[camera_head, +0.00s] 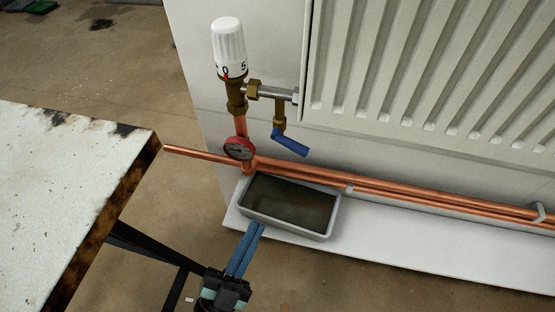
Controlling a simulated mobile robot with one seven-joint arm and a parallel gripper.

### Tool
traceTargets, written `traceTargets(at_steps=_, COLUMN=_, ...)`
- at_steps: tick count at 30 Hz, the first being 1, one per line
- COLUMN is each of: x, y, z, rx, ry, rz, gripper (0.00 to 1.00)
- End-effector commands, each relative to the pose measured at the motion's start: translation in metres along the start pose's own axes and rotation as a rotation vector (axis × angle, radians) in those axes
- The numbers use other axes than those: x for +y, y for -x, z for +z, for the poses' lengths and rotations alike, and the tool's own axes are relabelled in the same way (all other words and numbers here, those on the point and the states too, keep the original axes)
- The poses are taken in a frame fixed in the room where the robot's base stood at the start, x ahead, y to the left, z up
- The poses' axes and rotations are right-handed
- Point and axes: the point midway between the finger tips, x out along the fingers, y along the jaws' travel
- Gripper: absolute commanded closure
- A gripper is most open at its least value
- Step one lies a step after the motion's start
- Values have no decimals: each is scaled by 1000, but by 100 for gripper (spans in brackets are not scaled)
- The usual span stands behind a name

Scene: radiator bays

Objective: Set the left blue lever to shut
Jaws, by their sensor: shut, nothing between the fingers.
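One blue lever (290,142) shows in the head view, below the brass fitting (280,116) at the radiator's lower left corner. It slants down to the right, across the line of the short vertical fitting above it. No second blue lever is in view. My gripper (256,228) is at the bottom centre with its long blue fingers together and empty. The fingertips point up the picture at the near edge of a grey tray (334,222), well below the lever and apart from it. Whether they touch the tray, I cannot tell.
Copper pipes (420,199) run along the wall base. A worn table (70,190) fills the left. The ribbed radiator (420,70) is at upper right.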

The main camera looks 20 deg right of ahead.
Motion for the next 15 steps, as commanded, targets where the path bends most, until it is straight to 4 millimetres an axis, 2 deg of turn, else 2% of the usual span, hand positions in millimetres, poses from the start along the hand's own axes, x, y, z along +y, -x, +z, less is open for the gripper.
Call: traceTargets(at_steps=15, x=-1, y=-104, z=-1, rx=7, ry=-6, rz=0, gripper=100)
